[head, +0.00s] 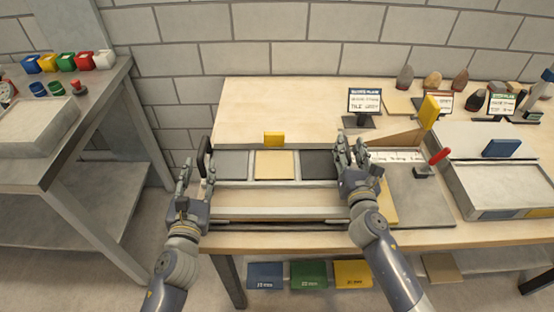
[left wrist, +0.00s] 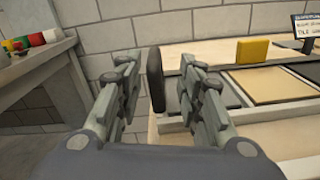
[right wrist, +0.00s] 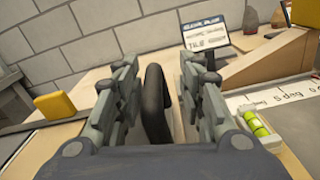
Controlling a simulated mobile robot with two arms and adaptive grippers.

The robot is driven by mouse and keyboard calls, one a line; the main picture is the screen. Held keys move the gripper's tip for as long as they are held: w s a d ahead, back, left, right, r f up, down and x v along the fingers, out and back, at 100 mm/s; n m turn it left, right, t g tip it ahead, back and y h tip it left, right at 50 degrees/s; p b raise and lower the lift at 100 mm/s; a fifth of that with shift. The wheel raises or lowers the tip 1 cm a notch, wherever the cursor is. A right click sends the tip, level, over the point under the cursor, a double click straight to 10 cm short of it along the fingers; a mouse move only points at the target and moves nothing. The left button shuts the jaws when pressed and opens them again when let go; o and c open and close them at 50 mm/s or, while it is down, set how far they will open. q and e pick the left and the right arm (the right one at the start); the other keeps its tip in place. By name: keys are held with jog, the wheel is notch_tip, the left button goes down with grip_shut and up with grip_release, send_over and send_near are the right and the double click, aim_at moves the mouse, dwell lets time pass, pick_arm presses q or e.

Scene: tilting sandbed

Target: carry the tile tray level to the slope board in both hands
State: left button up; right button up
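The tile tray (head: 236,183) sits on the bench with a tan tile (head: 274,164) between two dark tiles (head: 231,163). Its black left handle (head: 204,152) also shows in the left wrist view (left wrist: 155,78). My left gripper (head: 196,174) is open, with that handle in line with its finger gap. My right gripper (head: 351,152) is open at the tray's right end. In the right wrist view the black right handle (right wrist: 155,100) stands between its parted fingers, and no firm grip shows. A wooden wedge (head: 398,140), perhaps part of the slope board, stands right of the tray.
A yellow block (head: 274,139) stands behind the tray, and a sign (head: 364,101) behind its right end. A red-handled tool (head: 438,157) and a grey box (head: 500,185) are at right. A side table (head: 35,128) stands left across a floor gap. Labelled bins (head: 308,274) are below.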

pick_arm(q)
jog(key=shift+s, duration=1.6)
pick_arm(e)
jog(key=s, duration=1.2)
pick_arm(q)
jog(key=shift+s, duration=0.1)
pick_arm(e)
jog(key=shift+f, duration=0.15)
